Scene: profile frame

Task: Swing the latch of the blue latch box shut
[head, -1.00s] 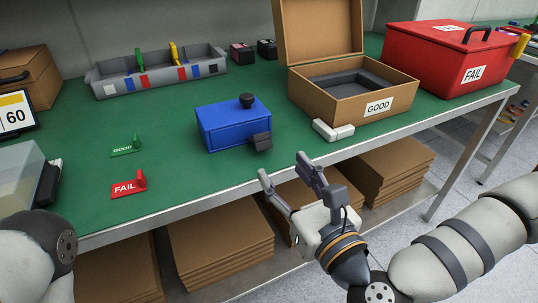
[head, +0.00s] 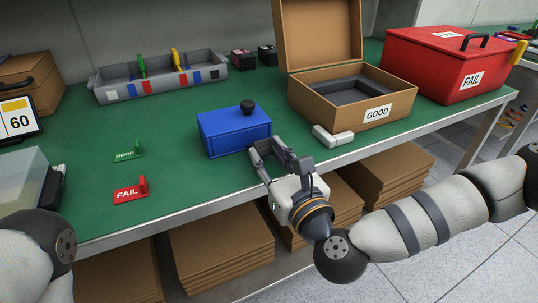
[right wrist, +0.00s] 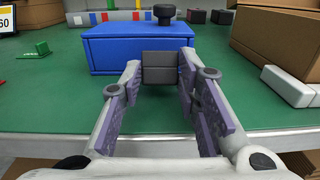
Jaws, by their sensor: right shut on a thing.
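The blue latch box (head: 232,134) stands on the green table top with a round black knob (head: 247,106) on its lid; its front shows in the right wrist view (right wrist: 118,55). The dark grey latch (right wrist: 160,68) is at the right part of the box's front. In the head view the latch is mostly hidden by my right gripper (head: 270,150). In the right wrist view the fingertips of my right gripper (right wrist: 160,70) are on either side of the latch, shut on it. My left gripper is out of view; only part of my left arm shows.
A white block (head: 333,136) lies just right of my right gripper. The open GOOD carton (head: 325,108) and red FAIL box (head: 425,75) stand further right. Green GOOD (head: 128,154) and red FAIL (head: 131,192) markers lie left. The table's front edge runs under my right gripper.

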